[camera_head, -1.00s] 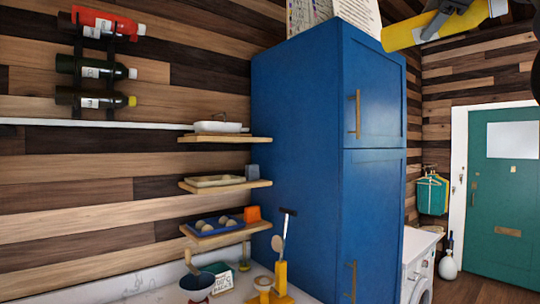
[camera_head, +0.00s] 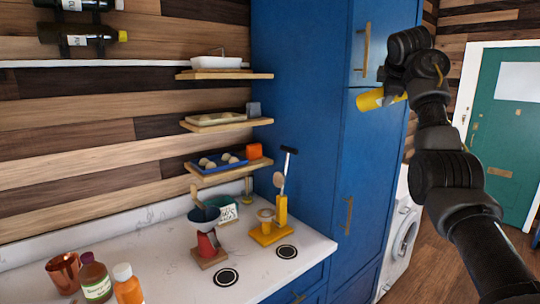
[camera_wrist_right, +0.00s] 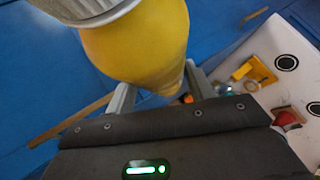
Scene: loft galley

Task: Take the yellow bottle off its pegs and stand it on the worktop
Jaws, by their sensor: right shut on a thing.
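The yellow bottle (camera_head: 369,100) is in my right gripper (camera_head: 398,84), in the air before the blue cabinet, right of the worktop (camera_head: 150,240). It lies roughly level, one end to the left; the gripper and arm hide the rest. In the right wrist view the bottle (camera_wrist_right: 135,45) sits between the fingers of my right gripper (camera_wrist_right: 158,92), which are shut on it. A grey-white end piece shows at the top of that view. The wall pegs (camera_head: 62,45) at upper left hold dark bottles; the rack's top is cut off. My left gripper is not in view.
A copper mug (camera_head: 64,272), a brown bottle (camera_head: 95,280) and an orange bottle (camera_head: 127,286) stand at the worktop's front left. A red-based scale (camera_head: 207,245) and a yellow stand (camera_head: 270,235) are farther right. Bare worktop lies between. Small shelves (camera_head: 225,75) jut out above.

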